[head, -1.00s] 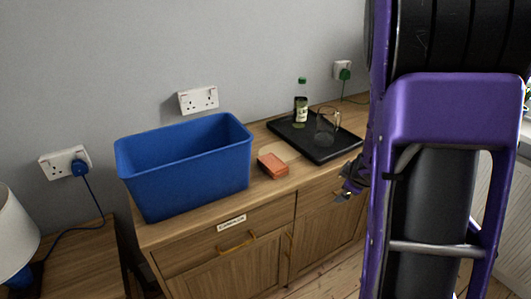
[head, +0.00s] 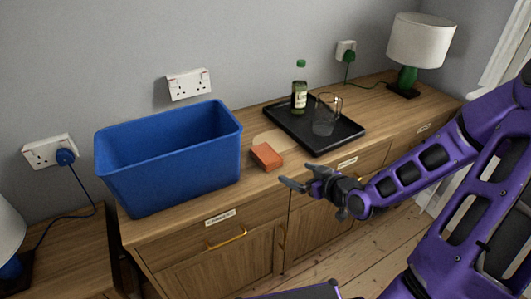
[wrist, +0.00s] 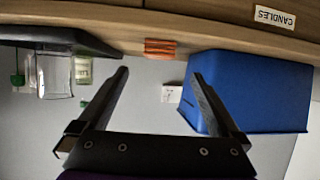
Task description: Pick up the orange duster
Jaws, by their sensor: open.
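The orange duster (head: 266,156) is a small block lying on the wooden sideboard, between the blue bin and the black tray. It also shows in the wrist view (wrist: 160,47), at the top middle, beyond and between my fingers. My gripper (head: 300,182) is open and empty. In the head view it is in front of the sideboard, to the right of and nearer than the duster, apart from it. In the wrist view both fingers of my gripper (wrist: 160,85) are spread wide.
A blue bin (head: 215,160) stands left of the duster. A black tray (head: 340,140) with a bottle (head: 299,92) and a glass jug (head: 325,115) lies to the right. A lamp (head: 420,42) stands at the far right. The sideboard front edge is just below the duster.

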